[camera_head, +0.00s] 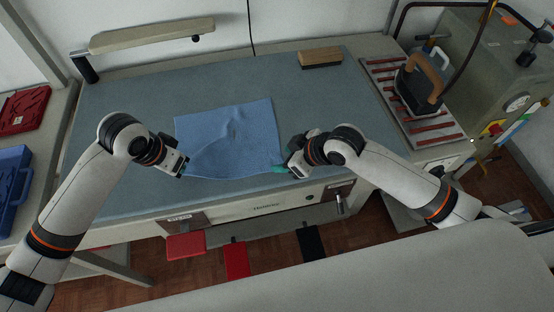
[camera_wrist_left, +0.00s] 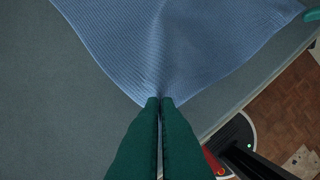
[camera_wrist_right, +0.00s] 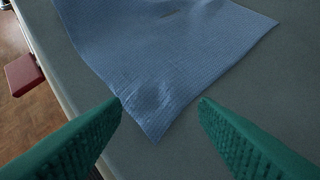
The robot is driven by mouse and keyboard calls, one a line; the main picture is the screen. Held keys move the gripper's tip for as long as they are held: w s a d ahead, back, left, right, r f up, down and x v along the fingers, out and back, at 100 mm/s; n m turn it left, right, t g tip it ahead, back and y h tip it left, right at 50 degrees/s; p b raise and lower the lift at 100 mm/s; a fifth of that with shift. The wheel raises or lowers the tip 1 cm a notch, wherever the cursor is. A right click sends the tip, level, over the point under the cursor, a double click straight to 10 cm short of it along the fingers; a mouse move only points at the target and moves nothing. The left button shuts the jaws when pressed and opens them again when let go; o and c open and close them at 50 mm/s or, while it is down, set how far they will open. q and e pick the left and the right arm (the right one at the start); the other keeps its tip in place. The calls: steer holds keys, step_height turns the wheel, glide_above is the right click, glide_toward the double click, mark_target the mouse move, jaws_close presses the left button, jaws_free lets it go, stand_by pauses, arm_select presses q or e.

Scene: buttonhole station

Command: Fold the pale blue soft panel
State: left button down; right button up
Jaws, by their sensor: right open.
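The pale blue soft panel (camera_head: 230,135) lies on the grey-blue table top, spread out with creases near its middle and a front edge that looks slightly raised. My left gripper (camera_head: 183,174) is at its front left corner. In the left wrist view the green fingers (camera_wrist_left: 160,101) are closed together on that corner, and folds of the panel (camera_wrist_left: 180,45) run out from them. My right gripper (camera_head: 283,168) is at the front right corner. In the right wrist view its green fingers (camera_wrist_right: 160,103) are wide apart, with the panel's corner (camera_wrist_right: 152,115) between them, not gripped.
A wooden-backed block (camera_head: 320,57) lies at the back of the table (camera_head: 130,100). An iron (camera_head: 420,85) stands on a striped rest at the right. Red (camera_head: 25,108) and blue (camera_head: 12,185) trays sit at the left. The table's left part is clear.

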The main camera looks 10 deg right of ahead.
steer(key=shift+w+a+f, duration=0.2)
steer(key=shift+a+f, duration=0.05)
steer(key=shift+f, duration=0.15)
steer(key=shift+w+f, duration=0.1)
steer(key=shift+f, duration=0.05)
jaws_close()
stand_by(0.5)
steer(key=shift+r, duration=2.55)
